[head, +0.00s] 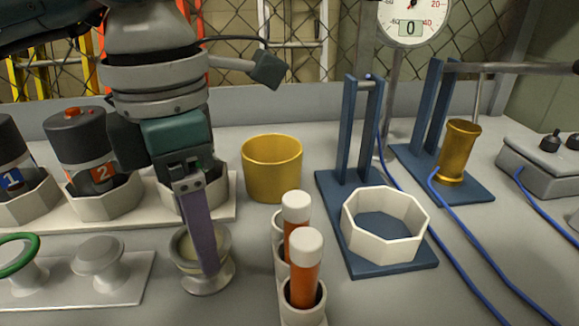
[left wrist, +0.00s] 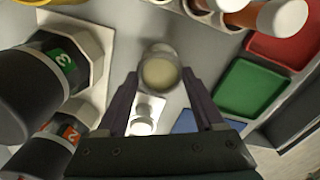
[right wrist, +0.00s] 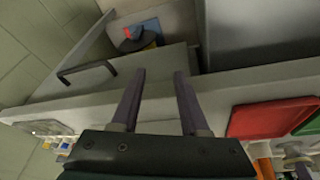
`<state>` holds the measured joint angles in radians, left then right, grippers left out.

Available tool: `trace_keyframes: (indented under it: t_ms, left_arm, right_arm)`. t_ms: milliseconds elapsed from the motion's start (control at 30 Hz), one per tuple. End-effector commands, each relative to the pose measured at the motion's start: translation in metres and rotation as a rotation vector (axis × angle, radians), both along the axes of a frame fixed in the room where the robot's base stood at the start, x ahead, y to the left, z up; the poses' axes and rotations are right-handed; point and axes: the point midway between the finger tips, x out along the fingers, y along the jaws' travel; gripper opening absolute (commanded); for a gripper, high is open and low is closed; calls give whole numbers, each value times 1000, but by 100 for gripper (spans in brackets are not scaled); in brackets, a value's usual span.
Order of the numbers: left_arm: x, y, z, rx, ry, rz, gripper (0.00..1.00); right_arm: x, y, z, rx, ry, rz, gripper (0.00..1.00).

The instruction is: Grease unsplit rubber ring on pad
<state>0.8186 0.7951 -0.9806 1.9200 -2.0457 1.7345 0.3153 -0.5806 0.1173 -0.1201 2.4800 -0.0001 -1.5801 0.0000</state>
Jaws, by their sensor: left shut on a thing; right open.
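A grey footed cup with a cream-coloured pad (head: 185,247) inside stands upright on the bench in the head view. It also shows between my left fingertips in the left wrist view (left wrist: 160,73). My left gripper (head: 208,272) points down at this cup, one finger in front of its bowl, and appears shut on it. The far finger is hidden in the head view. A green ring (head: 37,245) sits on a grey post at far left. The knob post (head: 98,252) beside it is bare. My right gripper (right wrist: 160,75) is open and empty, away from the bench objects.
Numbered dark canisters (head: 78,150) stand in white holders behind left. A yellow cup (head: 272,170), orange tubes with white caps (head: 305,270) and a white octagonal holder (head: 352,225) on a blue stand lie right of my left gripper. Blue cables cross the right side.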

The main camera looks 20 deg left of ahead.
Motion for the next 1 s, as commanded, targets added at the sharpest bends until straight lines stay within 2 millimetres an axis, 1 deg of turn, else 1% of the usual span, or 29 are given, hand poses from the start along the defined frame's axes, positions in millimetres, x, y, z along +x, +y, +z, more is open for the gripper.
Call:
trace_keyframes:
  t_ms: [100,167,267,400,500,600,733,1000]
  left_arm:
    - [-1,2,-2,6,5,10,19]
    - [-1,2,-2,7,6,48,19]
    - [-2,2,-1,7,7,204,19]
    - [-2,1,0,6,7,490,19]
    - [-2,1,0,5,7,655,19]
    - [-2,1,-1,5,5,762,19]
    - [-1,1,-2,4,5,809,19]
    - [-1,1,-3,3,4,786,19]
  right_arm:
    - [0,0,0,0,0,0,45]
    - [0,0,1,0,0,0,45]
    - [0,0,6,-1,0,1,45]
    - [0,-1,15,-2,0,1,45]
    - [0,-1,20,-4,-1,2,45]
    - [0,-1,22,-4,0,3,45]
    - [0,-1,22,-5,-1,4,45]
    - [0,-1,20,-5,-1,4,45]
